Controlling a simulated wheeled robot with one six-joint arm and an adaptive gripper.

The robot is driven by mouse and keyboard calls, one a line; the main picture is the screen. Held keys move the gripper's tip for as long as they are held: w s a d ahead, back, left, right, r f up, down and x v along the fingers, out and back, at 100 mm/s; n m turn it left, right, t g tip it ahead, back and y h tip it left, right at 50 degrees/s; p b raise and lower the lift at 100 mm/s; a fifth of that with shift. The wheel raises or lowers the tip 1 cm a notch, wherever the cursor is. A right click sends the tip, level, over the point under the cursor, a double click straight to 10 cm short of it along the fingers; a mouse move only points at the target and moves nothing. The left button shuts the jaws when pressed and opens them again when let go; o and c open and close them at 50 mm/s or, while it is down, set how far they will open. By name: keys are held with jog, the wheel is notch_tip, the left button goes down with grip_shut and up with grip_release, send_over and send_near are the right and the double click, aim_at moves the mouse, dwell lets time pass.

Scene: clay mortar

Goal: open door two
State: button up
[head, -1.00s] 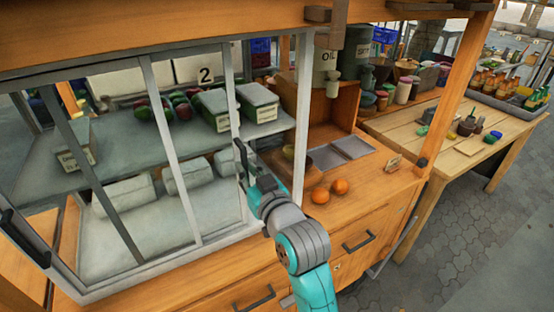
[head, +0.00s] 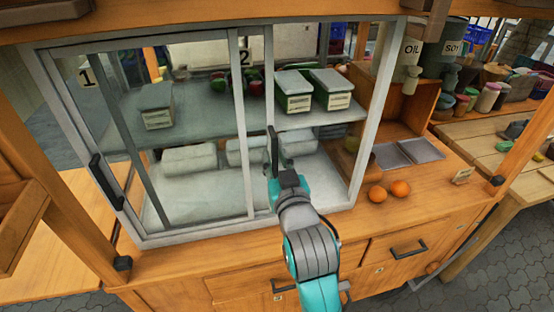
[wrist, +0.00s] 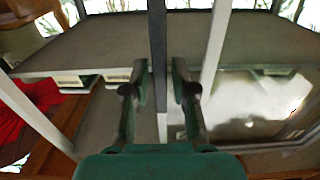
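A glass display cabinet with sliding doors stands ahead of me in the head view. Door two, labelled "2" (head: 244,57), has a grey frame (head: 269,95) with a dark upright handle (head: 273,150). My gripper (head: 283,152) is at this handle, on the front side of the glass. In the wrist view, my gripper (wrist: 160,75) has its two fingers apart, with a dark upright bar (wrist: 158,40) in the gap between them. I cannot tell whether the fingers touch it.
Green-lidded boxes (head: 332,91) stand on the inner shelf, with white rolls (head: 188,159) below it. Two oranges (head: 377,194) lie on the wooden counter right of the cabinet, near grey trays (head: 420,150). Drawers with handles (head: 408,250) are below.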

dwell(0.3)
jog(key=v, duration=1.2)
jog(key=s+d+f+m+g+h, duration=0.1)
jog(key=s+d+f, duration=0.5)
jog(key=f, duration=0.3)
jog(key=s+d+f+h, duration=0.1)
jog(key=s+d+f, duration=0.45)
jog(key=f, duration=0.35)
jog(key=s+d+f+m+h, duration=0.1)
jog(key=s+d, duration=0.1)
jog(key=s, duration=0.6)
jog(key=s+d+f+g+h, duration=0.1)
jog(key=s+d+f, duration=0.1)
jog(key=s, duration=0.5)
jog(key=s+d+f+m+h, duration=0.1)
jog(key=s+d, duration=0.2)
jog(key=s, duration=0.5)
jog(key=shift+s+d+f+m+h, duration=0.1)
jog(key=shift+s+f+m+h, duration=0.2)
jog(key=shift+s, duration=0.05)
